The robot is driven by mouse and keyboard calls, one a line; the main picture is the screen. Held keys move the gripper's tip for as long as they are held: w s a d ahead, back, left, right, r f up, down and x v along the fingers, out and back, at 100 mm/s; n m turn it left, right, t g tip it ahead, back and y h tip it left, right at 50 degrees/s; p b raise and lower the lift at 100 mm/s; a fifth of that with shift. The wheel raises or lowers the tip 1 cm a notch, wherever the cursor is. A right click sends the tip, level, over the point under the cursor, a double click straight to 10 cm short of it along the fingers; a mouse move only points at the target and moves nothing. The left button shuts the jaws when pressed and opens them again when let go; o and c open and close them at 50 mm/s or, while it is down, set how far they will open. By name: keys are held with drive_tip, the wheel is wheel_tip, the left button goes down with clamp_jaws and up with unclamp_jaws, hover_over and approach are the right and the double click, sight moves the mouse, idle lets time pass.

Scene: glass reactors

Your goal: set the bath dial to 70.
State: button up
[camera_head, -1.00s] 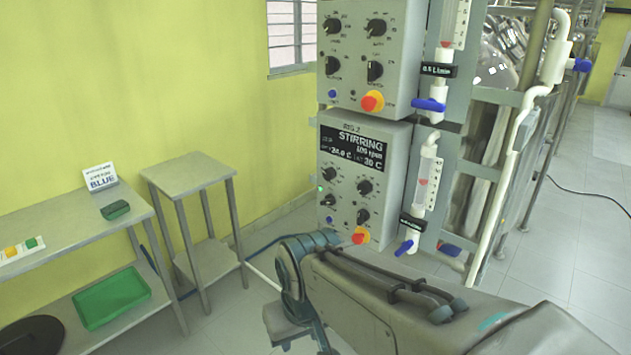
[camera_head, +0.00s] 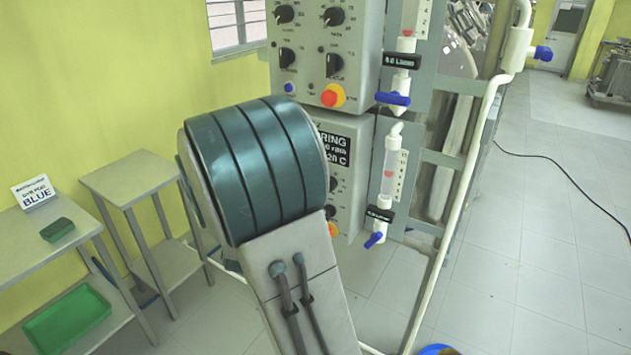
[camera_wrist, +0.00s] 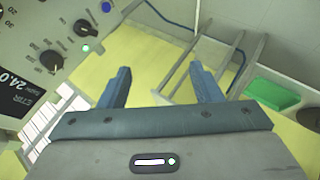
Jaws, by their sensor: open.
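The lower control panel (camera_head: 345,197) carries a dark display (camera_head: 336,149) and is mostly hidden behind my arm in the head view. The display's visible part seems to end in "20 C". In the wrist view the panel's face shows at the upper left, turned over, with a display reading "24.0" (camera_wrist: 14,88), one black knob (camera_wrist: 52,61) and another black knob (camera_wrist: 83,29). I cannot tell which knob is the bath dial. My gripper (camera_wrist: 160,84) is open and empty, its fingers to the right of the knobs, apart from them. It is hidden in the head view.
An upper panel (camera_head: 310,75) with several knobs and a red-yellow button (camera_head: 332,96) is above. Flowmeters with blue valves (camera_head: 393,98) stand right of the panels. A small side table (camera_head: 130,180) and a bench with a green tray (camera_head: 66,320) are left.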

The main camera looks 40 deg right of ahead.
drive_tip(key=s+d+r+n+h+p, duration=0.1)
drive_tip(key=d+r+n+h, duration=0.15)
drive_tip(key=d+h, duration=0.35)
drive_tip(key=s+d+r+n+h+p, duration=0.1)
drive_tip(key=d+r+n+h+p, duration=0.1)
drive_tip(key=d+n+h, duration=0.35)
drive_tip(key=w+d+p, duration=0.1)
drive_tip(key=w+d, duration=0.2)
drive_tip(key=d, duration=0.3)
drive_tip(key=w+d+m, duration=0.1)
drive_tip(key=w+d, duration=0.2)
drive_tip(key=d, duration=0.4)
drive_tip(key=shift+w+d+m+p, duration=0.15)
drive_tip(key=shift+w+m+p, duration=0.15)
drive_tip(key=shift+p, duration=0.1)
drive_tip(key=shift+r, duration=0.15)
drive_tip(key=shift+c, duration=0.2)
drive_tip(key=c, duration=0.9)
